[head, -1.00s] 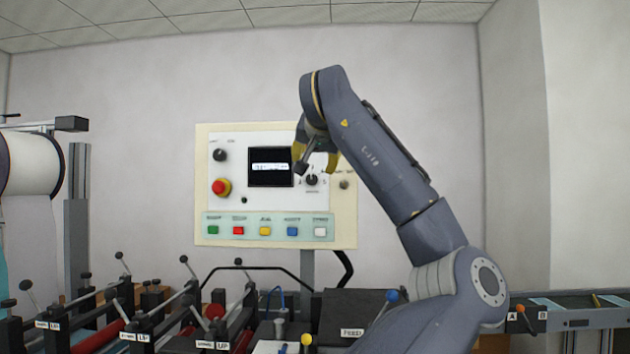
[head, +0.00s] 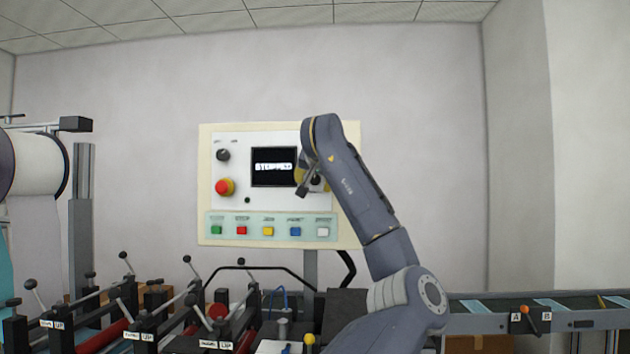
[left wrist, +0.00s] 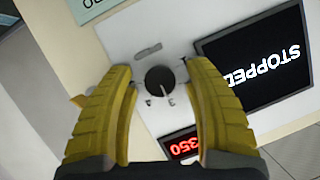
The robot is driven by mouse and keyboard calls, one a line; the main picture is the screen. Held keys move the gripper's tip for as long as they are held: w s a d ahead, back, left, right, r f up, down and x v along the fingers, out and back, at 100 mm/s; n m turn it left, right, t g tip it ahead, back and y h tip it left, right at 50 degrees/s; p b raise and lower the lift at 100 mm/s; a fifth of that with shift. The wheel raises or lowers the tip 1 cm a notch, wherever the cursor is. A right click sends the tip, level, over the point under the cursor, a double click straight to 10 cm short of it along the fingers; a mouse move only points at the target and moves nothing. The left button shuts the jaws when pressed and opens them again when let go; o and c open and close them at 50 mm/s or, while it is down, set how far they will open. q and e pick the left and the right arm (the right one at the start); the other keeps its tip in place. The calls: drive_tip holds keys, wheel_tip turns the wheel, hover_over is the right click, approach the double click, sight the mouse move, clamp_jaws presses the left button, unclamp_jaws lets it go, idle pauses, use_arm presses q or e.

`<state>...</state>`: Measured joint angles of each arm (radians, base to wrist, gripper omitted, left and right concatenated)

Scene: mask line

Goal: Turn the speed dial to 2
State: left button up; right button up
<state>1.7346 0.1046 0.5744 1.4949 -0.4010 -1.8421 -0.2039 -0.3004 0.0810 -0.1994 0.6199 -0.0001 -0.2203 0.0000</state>
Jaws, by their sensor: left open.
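The black round speed dial (left wrist: 160,81) sits on the white face of the control panel in the left wrist view, with small marks around it; I cannot read its setting. My left gripper (left wrist: 160,72) is open, one yellow finger on each side of the dial, and no clear contact with it shows. In the head view the same gripper (head: 312,179) is at the panel, right of the screen, and the arm and fingers mostly hide the dial. The screen (left wrist: 262,60) reads STOPPED. My right gripper is not in view.
A red readout (left wrist: 181,147) is near the dial. The panel also has a red emergency button (head: 224,187), a black knob (head: 223,155) and a row of coloured buttons, including a yellow one (head: 268,231). Machine levers and rollers stand below left; a conveyor (head: 580,312) is at right.

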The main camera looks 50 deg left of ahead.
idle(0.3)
use_arm(q)
clamp_jaws()
drive_tip(key=shift+f, duration=0.1)
idle(0.4)
drive_tip(key=n+t+h, duration=0.1)
drive_tip(key=n+h, duration=0.1)
drive_tip(key=n, duration=0.1)
drive_tip(key=shift+t, duration=0.3)
drive_tip(key=shift+n+t+h, duration=0.7)
drive_tip(key=shift+n+t, duration=0.1)
drive_tip(key=shift+n, duration=0.9)
unclamp_jaws()
